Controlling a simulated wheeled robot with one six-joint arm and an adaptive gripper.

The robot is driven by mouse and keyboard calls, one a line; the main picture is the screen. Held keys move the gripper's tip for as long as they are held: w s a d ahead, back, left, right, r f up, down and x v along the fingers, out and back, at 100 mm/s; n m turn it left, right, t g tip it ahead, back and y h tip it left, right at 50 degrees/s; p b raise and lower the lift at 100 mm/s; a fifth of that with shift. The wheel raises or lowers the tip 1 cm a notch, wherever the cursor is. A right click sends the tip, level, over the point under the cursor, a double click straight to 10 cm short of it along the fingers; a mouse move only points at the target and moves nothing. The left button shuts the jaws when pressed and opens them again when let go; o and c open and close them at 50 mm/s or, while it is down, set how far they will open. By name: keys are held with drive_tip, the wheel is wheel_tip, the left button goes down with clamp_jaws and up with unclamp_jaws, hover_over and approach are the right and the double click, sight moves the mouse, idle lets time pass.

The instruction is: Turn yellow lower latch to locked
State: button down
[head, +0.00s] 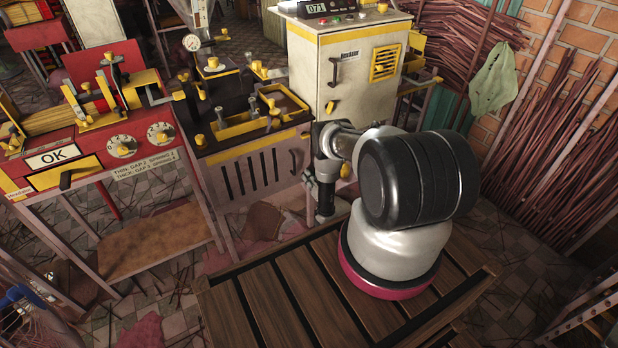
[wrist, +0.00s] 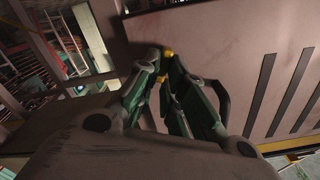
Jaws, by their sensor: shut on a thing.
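In the wrist view, my gripper (wrist: 165,75) is shut at a small yellow latch (wrist: 167,53) on the cabinet front. Its dark green fingers cover most of the latch, so I cannot tell which way it points. In the head view, my gripper (head: 309,181) is at the right end of the slatted cabinet front (head: 255,170), beside its dark handle. The latch in its grip is hidden there. A separate yellow latch (head: 331,107) shows higher up, on the cream cabinet (head: 345,65).
A dark curved handle (wrist: 222,92) stands close to the right finger in the wrist view. A slatted wooden platform (head: 280,295) lies below my arm. Bundles of incense sticks (head: 560,150) lean at the right.

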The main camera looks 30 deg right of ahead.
drive_tip(key=m, duration=0.8)
drive_tip(key=f+m, duration=0.1)
drive_tip(key=m, duration=0.3)
drive_tip(key=shift+d, duration=0.35)
drive_tip(key=shift+m, duration=0.3)
drive_tip(key=c, duration=1.5)
unclamp_jaws()
drive_tip(key=s, duration=1.2)
drive_tip(key=shift+d, duration=0.15)
